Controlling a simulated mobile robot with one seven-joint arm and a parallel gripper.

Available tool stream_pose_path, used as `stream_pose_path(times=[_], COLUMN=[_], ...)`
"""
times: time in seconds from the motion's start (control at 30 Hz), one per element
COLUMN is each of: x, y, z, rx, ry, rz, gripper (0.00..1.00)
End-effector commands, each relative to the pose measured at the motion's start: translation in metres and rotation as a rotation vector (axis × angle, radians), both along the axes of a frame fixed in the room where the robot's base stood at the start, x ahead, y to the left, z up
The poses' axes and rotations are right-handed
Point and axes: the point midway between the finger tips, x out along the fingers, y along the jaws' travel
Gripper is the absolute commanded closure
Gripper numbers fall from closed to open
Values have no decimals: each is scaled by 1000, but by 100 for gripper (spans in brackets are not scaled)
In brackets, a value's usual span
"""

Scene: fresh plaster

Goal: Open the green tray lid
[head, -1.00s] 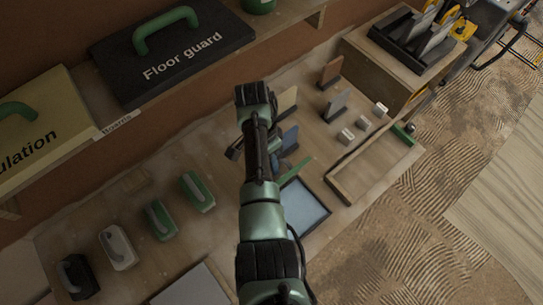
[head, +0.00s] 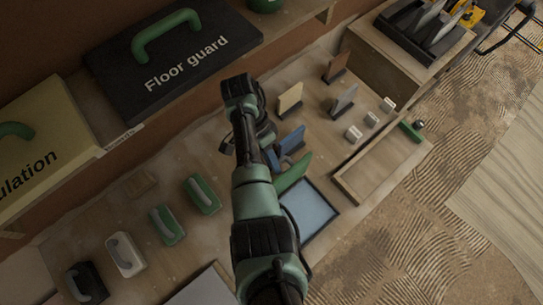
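A green panel (head: 294,174), which looks like the tray lid, stands raised along the upper left edge of a shallow tray (head: 310,211). The tray's blue-grey inside is in plain view. My arm comes up from the bottom of the head view and covers the area just left of the panel. The dark end of my arm, with my gripper (head: 270,152), is close to the panel's upper left side. The fingers cannot be made out, and I cannot tell whether they touch the panel.
Blue, tan and grey upright boards (head: 291,100) and small white blocks (head: 354,132) stand behind the tray. A wooden frame (head: 345,190) lies to its right. Several handled floats (head: 203,195) lie left of my arm. A shelf above holds a black "Floor guard" box (head: 185,75).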

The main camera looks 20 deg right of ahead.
Motion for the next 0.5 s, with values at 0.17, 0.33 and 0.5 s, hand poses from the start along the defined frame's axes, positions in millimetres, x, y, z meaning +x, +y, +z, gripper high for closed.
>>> stream_pose_path(times=[0.17,0.33,0.5], x=[-3,-2,-1], y=[0,0,0], z=[-3,-2,2], rx=[1,0,0], ry=[8,5,3], rz=[-1,-1,0], gripper=[53,53,53])
